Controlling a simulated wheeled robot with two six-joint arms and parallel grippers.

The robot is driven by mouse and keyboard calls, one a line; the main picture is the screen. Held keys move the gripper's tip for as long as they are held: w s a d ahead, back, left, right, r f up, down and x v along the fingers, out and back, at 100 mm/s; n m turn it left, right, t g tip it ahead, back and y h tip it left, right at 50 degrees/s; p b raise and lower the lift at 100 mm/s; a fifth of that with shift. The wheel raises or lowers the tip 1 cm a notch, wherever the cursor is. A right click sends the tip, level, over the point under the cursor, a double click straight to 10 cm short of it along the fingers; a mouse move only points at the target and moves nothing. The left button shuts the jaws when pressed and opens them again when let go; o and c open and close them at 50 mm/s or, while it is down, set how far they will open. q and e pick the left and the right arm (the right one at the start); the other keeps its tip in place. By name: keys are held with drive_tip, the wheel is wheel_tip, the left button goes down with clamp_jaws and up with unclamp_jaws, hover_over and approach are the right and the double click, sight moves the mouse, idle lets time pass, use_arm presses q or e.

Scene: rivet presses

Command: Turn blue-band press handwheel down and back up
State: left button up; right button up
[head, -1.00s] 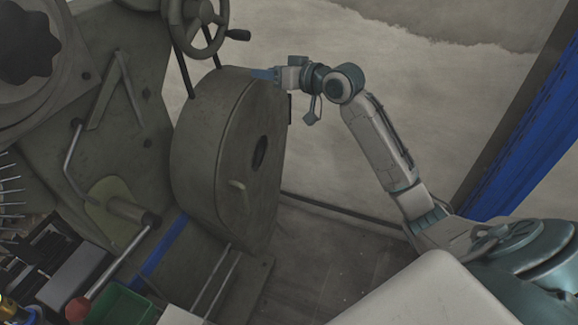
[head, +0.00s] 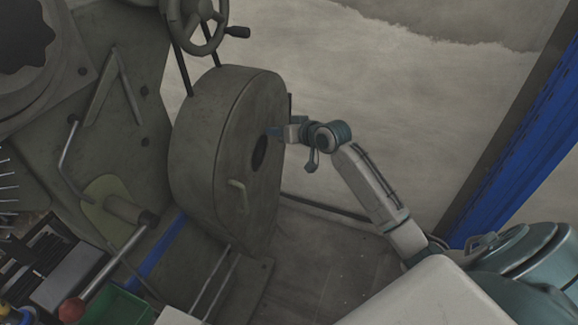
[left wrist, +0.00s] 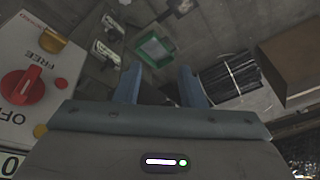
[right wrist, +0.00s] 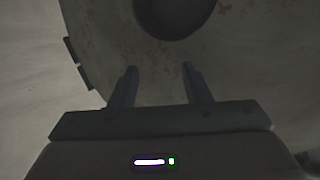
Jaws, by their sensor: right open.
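The spoked handwheel (head: 198,22), dark grey with a crank knob (head: 237,32), is at the top of the head view, partly cut off. A blue band (head: 160,256) runs along the press body below left. My right gripper (head: 275,131) is in front of the large grey drum's face, near its dark centre hole, below and right of the handwheel. In the right wrist view its fingers (right wrist: 160,82) are apart with nothing between them, facing the drum. My left gripper (left wrist: 160,85) shows only in the left wrist view, open and empty.
The grey drum (head: 205,140) bulges out beside my right gripper. A lever with a red ball (head: 72,310) and a green bin (head: 115,305) are at lower left. A control box with a red knob (left wrist: 22,92) is beside my left gripper. A blue post (head: 515,150) stands at right.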

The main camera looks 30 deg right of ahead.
wheel_tip(320, 180, down, 13)
drive_tip(key=s+d+g+h+b, duration=0.1)
drive_tip(key=s, duration=0.1)
drive_tip(key=shift+s+d+r+m, duration=0.15)
drive_tip(key=shift+m, duration=0.15)
drive_tip(key=shift+s, duration=0.1)
idle(0.3)
